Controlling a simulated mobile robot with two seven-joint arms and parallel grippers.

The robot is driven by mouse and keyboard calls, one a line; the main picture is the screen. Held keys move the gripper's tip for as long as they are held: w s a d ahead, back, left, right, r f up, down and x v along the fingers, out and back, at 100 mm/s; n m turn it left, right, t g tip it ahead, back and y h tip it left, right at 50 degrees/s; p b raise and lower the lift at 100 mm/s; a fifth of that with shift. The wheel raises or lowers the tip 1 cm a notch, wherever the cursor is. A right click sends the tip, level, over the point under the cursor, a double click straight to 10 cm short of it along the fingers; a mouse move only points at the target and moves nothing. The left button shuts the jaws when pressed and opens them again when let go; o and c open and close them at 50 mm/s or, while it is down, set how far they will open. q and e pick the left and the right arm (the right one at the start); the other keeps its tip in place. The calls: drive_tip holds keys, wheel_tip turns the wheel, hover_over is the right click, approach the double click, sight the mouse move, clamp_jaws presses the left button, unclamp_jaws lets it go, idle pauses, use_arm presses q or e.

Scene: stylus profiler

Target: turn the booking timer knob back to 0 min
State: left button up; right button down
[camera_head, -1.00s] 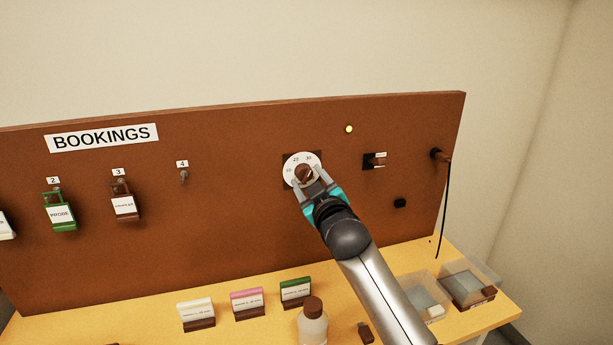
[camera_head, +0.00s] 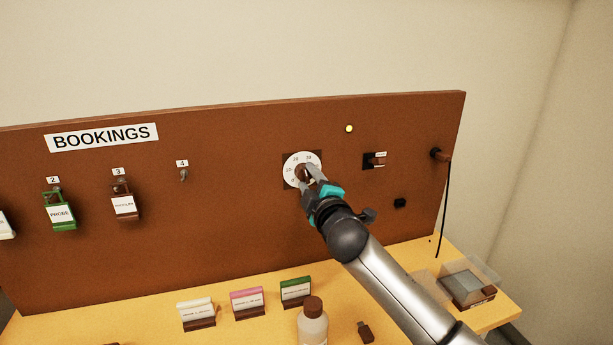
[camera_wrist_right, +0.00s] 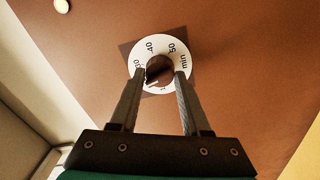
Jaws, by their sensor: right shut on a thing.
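The timer knob (camera_wrist_right: 158,66) is a small dark brown knob at the centre of a white round dial. The dial (camera_head: 291,169) is on the brown board, right of its middle. In the right wrist view the dial (camera_wrist_right: 136,60) shows 30, 40, 50 and "min"; a pale mark shows at the knob's lower edge, but I cannot tell its exact reading. My right gripper (camera_head: 308,174) is shut on the knob, one finger on each side, as the right wrist view (camera_wrist_right: 160,78) also shows. The fingers hide part of the dial. My left gripper is out of view.
A lit yellow lamp (camera_head: 349,129), a switch (camera_head: 375,160) and a plug with a hanging cable (camera_head: 439,154) are on the board to the right. Padlocks (camera_head: 124,206) hang at left. Below, the yellow table holds a bottle (camera_head: 313,326), card holders (camera_head: 248,303) and a clear-lidded box (camera_head: 468,290).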

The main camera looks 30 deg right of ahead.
drive_tip(key=n, duration=0.5)
drive_tip(key=shift+r+n, duration=0.1)
drive_tip(key=shift+n, duration=0.3)
drive_tip(key=n, duration=1.2)
drive_tip(key=shift+n, duration=0.4)
drive_tip(key=n, duration=0.5)
drive_tip(key=shift+n, duration=0.3)
drive_tip(key=shift+c, duration=1.8)
unclamp_jaws()
drive_tip(key=p+v, duration=0.3)
drive_tip(key=v, duration=0.5)
